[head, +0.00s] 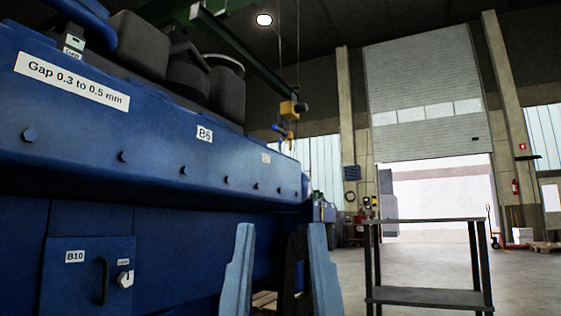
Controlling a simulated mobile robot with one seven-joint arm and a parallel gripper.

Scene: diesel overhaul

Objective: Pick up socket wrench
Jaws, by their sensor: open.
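No socket wrench can be made out in the head view. My gripper (279,232) shows at the bottom middle as two pale blue fingers pointing up and away. The fingers stand apart with a clear gap, and nothing is seen held between them. A dark part shows beside the right finger. The gripper is in front of the lower side of the blue engine and left of a dark cart. The lower part of the gripper is cut off by the frame.
The long blue engine (150,160) fills the left side, with a B10 door (85,275) low on it. A dark two-level cart (425,297) stands at the right, with nothing seen on it. Open floor (525,280) lies right of it. A yellow hoist (290,108) hangs behind.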

